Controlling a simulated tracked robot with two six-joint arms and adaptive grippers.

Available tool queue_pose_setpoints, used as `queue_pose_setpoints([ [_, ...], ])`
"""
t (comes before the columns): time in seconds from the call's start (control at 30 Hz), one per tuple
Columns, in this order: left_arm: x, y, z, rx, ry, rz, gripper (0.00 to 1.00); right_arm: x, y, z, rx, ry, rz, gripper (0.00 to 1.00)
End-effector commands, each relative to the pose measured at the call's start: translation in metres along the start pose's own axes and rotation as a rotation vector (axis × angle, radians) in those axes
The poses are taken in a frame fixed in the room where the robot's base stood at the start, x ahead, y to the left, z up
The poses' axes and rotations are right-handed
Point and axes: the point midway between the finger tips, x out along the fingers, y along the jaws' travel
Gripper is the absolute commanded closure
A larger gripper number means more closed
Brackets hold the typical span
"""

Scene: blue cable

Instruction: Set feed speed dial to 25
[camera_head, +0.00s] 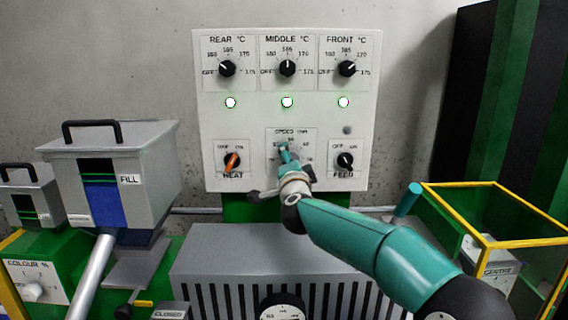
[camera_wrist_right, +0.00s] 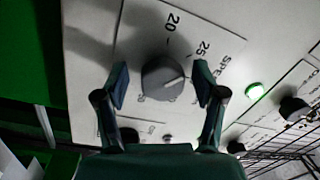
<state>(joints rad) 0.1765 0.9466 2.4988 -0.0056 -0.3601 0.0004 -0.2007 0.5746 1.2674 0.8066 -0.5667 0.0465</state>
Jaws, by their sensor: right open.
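The speed dial (camera_wrist_right: 165,77) is a dark round knob on a white label plate, printed SPEED, with 20 and 25 readable. In the right wrist view it sits between the two fingers of my right gripper (camera_wrist_right: 161,88), which is open around it with a visible gap on each side. Its pale pointer line points towards the right-hand finger, a little beyond the 25 print. Contact cannot be seen. In the head view my right gripper (camera_head: 287,155) is at the speed plate (camera_head: 305,135) and covers the dial. My left gripper is not in view.
The white panel (camera_head: 215,115) also bears an orange HEAT switch (camera_head: 232,161), a black FEED switch (camera_head: 345,161), three temperature dials above and three lit green lamps. A grey hopper (camera_head: 150,165) stands left. A yellow-framed bin (camera_head: 490,240) is at right.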

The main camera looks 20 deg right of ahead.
Motion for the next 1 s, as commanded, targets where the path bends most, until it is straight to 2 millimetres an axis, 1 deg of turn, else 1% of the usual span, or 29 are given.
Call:
queue_pose_setpoints([
  [0.2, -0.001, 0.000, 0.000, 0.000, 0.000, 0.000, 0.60, -0.001, -0.001, 0.000, 0.000, -0.001, -0.001, 0.31],
  [0.37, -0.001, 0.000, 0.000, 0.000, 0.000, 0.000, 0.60, -0.010, -0.001, 0.000, -0.001, -0.002, -0.001, 0.31],
  [0.47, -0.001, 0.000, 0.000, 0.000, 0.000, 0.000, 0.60, -0.022, -0.001, 0.000, -0.002, -0.002, -0.001, 0.31],
  [0.57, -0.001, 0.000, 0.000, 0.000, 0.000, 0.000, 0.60, -0.037, -0.002, 0.001, -0.002, -0.003, -0.002, 0.31],
  [0.8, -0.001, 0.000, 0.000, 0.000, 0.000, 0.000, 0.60, -0.081, -0.001, 0.001, 0.000, -0.003, -0.001, 0.31],
  [0.9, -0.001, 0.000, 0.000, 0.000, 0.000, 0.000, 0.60, -0.096, 0.000, 0.002, -0.001, -0.003, -0.002, 0.31],
  [1.0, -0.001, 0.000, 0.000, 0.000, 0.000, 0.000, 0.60, -0.107, 0.000, 0.002, 0.000, -0.001, -0.001, 0.31],
])
